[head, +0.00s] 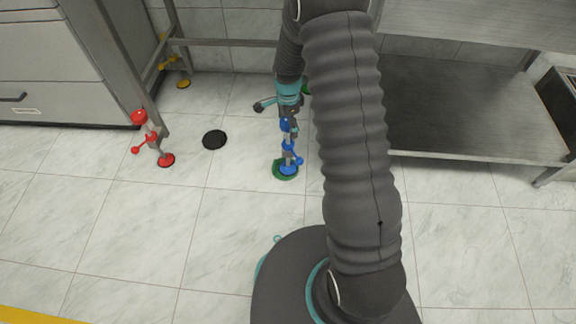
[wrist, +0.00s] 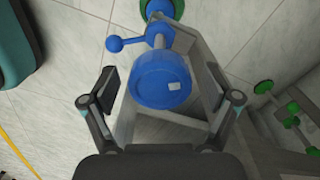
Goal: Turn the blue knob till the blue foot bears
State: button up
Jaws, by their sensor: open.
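The blue knob (wrist: 160,82) is a short, wide cylinder with a small white mark on its face, large in the wrist view. In the head view the knob (head: 285,125) is partly hidden by my gripper (head: 289,106). My gripper (wrist: 162,88) is open, with one finger on each side of the knob; I see gaps and no clear contact. Beyond the knob is a blue lever with a ball end (wrist: 115,44). The blue foot (head: 288,170) is over a green disc (head: 278,176) on the floor. I cannot tell whether the two touch.
A red leg foot (head: 166,160) with a red lever stands to the left, and a yellow one (head: 183,84) farther back. A black disc (head: 214,140) lies on the tiles. Green fittings (wrist: 291,122) show at right in the wrist view. A low shelf (head: 470,110) fills the right.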

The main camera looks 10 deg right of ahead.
jog(key=shift+r+p, duration=2)
jog(key=shift+r, duration=1.5)
